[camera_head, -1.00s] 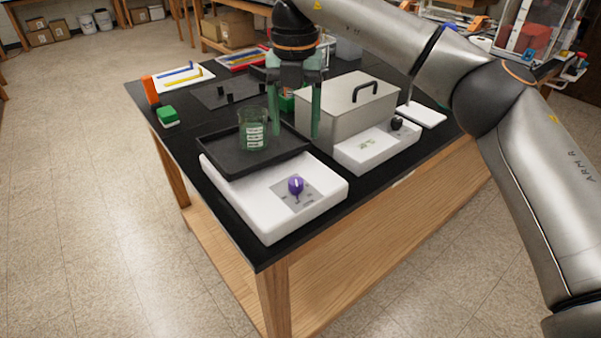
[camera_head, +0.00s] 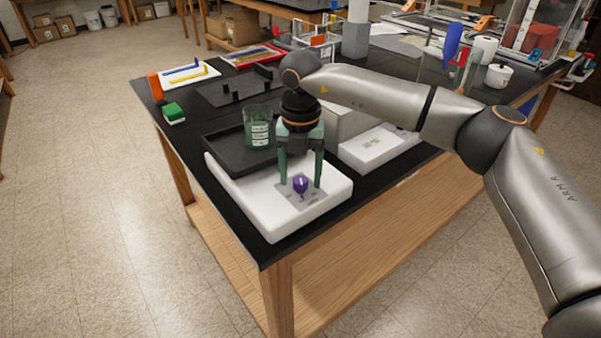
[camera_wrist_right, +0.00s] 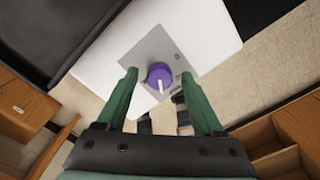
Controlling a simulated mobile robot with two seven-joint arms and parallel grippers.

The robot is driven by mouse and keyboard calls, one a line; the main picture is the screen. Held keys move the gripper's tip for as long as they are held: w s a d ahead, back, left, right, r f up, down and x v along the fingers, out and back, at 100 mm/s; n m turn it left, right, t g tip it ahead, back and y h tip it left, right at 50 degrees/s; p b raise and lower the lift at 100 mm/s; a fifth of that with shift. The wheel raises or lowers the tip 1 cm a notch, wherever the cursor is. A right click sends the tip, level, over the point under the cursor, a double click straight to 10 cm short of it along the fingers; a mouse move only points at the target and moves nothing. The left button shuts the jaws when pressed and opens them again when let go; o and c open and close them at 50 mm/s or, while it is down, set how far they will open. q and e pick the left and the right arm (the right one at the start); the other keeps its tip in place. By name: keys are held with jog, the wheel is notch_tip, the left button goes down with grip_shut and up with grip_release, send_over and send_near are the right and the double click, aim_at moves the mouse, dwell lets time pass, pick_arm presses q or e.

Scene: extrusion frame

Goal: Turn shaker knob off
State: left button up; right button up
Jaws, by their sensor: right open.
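The shaker (camera_head: 277,222) is a white base with a black tray platform (camera_head: 225,158) at its back, near the table's front corner. Its purple knob (camera_head: 300,184) has a white pointer line and sits on a grey panel. A glass beaker (camera_head: 258,127) with a white label stands on the platform. My right gripper (camera_head: 301,182) is open, with its green fingers pointing down on either side of the knob. In the right wrist view the knob (camera_wrist_right: 159,75) lies between and beyond the fingertips, with no contact visible. My left gripper is not in view.
A metal bath with a white base (camera_head: 378,147) stands right of the shaker, partly hidden by my right arm. A green block (camera_head: 173,113) and an orange item (camera_head: 155,86) are at the table's left edge. A dark plate (camera_head: 235,91) lies behind.

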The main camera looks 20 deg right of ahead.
jog(key=shift+c, duration=0.3)
grip_shut()
jog(key=shift+n, duration=0.3)
jog(key=n, duration=0.5)
jog(key=shift+n, duration=0.3)
jog(key=n, duration=0.6)
jog(key=shift+p, duration=0.3)
jog(key=n, duration=0.5)
jog(key=shift+n, duration=0.3)
jog(key=n, duration=0.6)
jog(key=shift+r, duration=0.1)
